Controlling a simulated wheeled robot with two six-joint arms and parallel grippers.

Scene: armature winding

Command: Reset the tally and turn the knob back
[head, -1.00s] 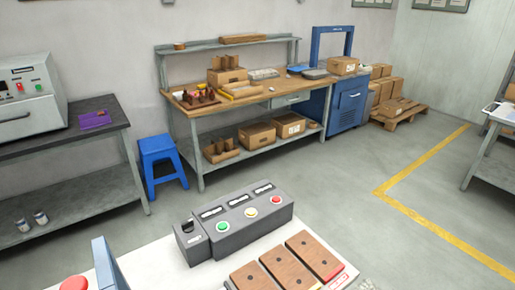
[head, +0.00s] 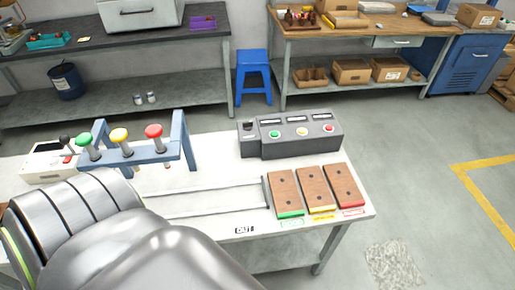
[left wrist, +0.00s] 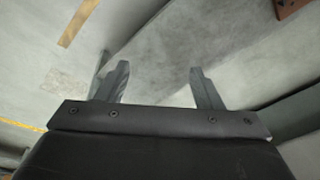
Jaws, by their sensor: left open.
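A dark grey counter box (head: 292,136) with small display windows and green, yellow and red buttons stands at the back right of the white workbench (head: 215,160). My right gripper is in neither view.
A blue stand (head: 140,155) carries green, yellow and red knobbed spindles. Three brown wooden blocks (head: 314,190) with green, yellow and red front strips lie at the bench's right front. A blue stool (head: 253,77) and side tables stand behind. The bench's middle is mostly clear.

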